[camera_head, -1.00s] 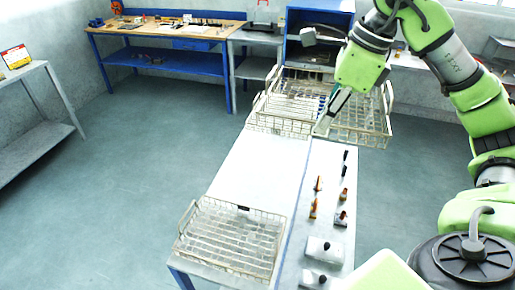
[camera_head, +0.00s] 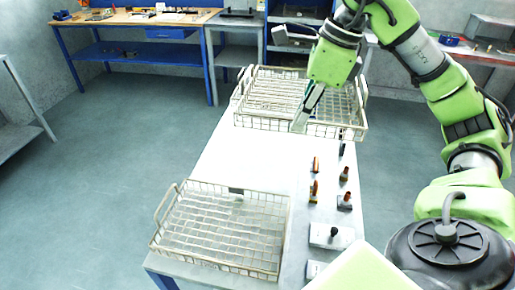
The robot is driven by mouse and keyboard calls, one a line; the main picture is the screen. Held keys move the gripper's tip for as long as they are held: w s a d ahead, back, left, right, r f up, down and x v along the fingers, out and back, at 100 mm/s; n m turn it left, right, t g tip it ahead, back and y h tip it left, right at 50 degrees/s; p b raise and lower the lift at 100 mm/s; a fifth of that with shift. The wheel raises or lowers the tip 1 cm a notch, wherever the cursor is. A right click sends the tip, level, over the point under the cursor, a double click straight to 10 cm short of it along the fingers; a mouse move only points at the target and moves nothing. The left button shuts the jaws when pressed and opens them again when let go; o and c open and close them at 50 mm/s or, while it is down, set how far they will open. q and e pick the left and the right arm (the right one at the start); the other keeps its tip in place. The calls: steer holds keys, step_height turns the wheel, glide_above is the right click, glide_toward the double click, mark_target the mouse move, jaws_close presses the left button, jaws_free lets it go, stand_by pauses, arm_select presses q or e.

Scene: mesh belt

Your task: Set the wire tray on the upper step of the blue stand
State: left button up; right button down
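A wire tray (camera_head: 222,232) lies flat on the near left end of a long white-topped bench (camera_head: 230,160); nothing touches it. Further wire trays (camera_head: 262,122) stand at the far end, their meshes overlapping in view. My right gripper (camera_head: 301,122) points down over the near side of these far trays. Its fingers look narrow from here, and I cannot tell whether they are open, shut, or touching the mesh. Blue framing (camera_head: 160,281) shows under the near bench corner. No clearly stepped blue stand can be made out. My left gripper is not in view.
Dark-tipped and orange small tools (camera_head: 314,190) stand along the bench's right strip, with a white block (camera_head: 331,236) nearer me. The bench middle between the trays is clear. A blue workbench (camera_head: 135,50) and a blue-framed shelf (camera_head: 297,62) stand behind. Floor is open at left.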

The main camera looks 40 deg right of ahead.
mark_target(302, 134)
arm_select(q)
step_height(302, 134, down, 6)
steer(key=b, duration=0.4)
arm_select(e)
step_height(302, 134, down, 6)
steer(key=shift+f, duration=0.15)
steer(key=w+a+f+p, duration=0.1)
steer(key=w+f, duration=0.1)
steer(key=w, duration=0.1)
steer(key=w+a+f+p, duration=0.2)
steer(key=w+f, duration=0.1)
steer(key=w, duration=0.1)
steer(key=w+a+f+p, duration=0.1)
steer(key=w+a+f, duration=0.1)
steer(key=w+f, duration=0.1)
steer(key=shift+w+f, duration=0.1)
steer(key=shift+w, duration=0.6)
steer(key=shift+w+a+f+p, duration=0.1)
steer(key=shift+w+f+p, duration=0.3)
steer(key=shift+f, duration=0.1)
steer(key=p+x, duration=0.1)
steer(key=x, duration=0.2)
steer(key=shift+f+p, duration=0.3)
steer(key=shift+f, duration=0.15)
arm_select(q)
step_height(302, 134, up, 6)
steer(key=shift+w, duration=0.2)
arm_select(e)
steer(key=shift+f, duration=0.1)
